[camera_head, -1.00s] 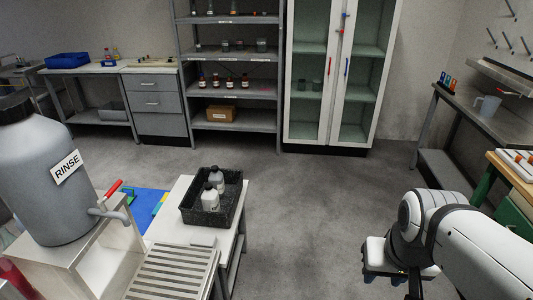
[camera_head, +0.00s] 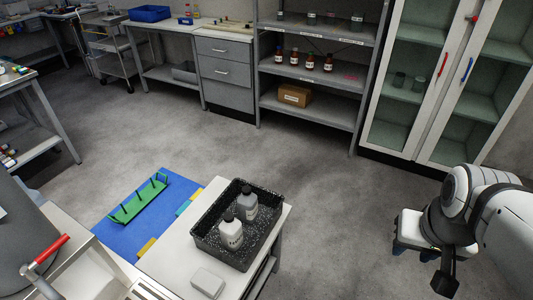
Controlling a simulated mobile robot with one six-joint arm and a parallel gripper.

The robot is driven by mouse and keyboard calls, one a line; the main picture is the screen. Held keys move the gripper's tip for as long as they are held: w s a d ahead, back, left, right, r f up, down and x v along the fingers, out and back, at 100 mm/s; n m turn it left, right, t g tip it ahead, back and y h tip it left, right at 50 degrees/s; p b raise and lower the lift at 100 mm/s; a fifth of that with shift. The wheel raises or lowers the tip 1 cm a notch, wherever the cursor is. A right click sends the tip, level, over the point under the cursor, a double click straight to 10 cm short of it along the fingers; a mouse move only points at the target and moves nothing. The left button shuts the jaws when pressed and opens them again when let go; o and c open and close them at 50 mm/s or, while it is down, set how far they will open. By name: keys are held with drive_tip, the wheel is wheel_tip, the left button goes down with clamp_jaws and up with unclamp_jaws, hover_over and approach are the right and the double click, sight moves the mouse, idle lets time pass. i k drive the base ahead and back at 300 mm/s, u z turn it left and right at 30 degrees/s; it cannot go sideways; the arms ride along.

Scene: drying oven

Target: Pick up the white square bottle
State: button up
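A white bottle (camera_head: 231,233) with a black cap stands upright in a black speckled tray (camera_head: 207,238). A greyer bottle (camera_head: 247,203) with a dark cap stands just behind it in the same tray. The tray sits on a white table (camera_head: 172,266). My gripper (camera_head: 447,278) hangs at the lower right, well to the right of the tray and apart from it. Only its dark end shows, and its finger gap cannot be made out. No object shows in it.
A small white box-like item (camera_head: 208,282) lies in front of the tray. A blue mat (camera_head: 125,238) with a green rack (camera_head: 138,200) is to the left. A red-handled tap (camera_head: 45,255) is at lower left. Open floor lies beyond, before the shelf (camera_head: 310,110) and glass cabinet (camera_head: 415,120).

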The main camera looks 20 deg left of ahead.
sight(231, 229)
drive_tip(key=u, duration=0.15)
drive_tip(key=i, duration=0.7)
drive_tip(key=u, duration=0.3)
drive_tip(key=k, duration=0.8)
drive_tip(key=u, duration=0.2)
drive_tip(key=i, duration=0.8)
drive_tip(key=z, duration=0.05)
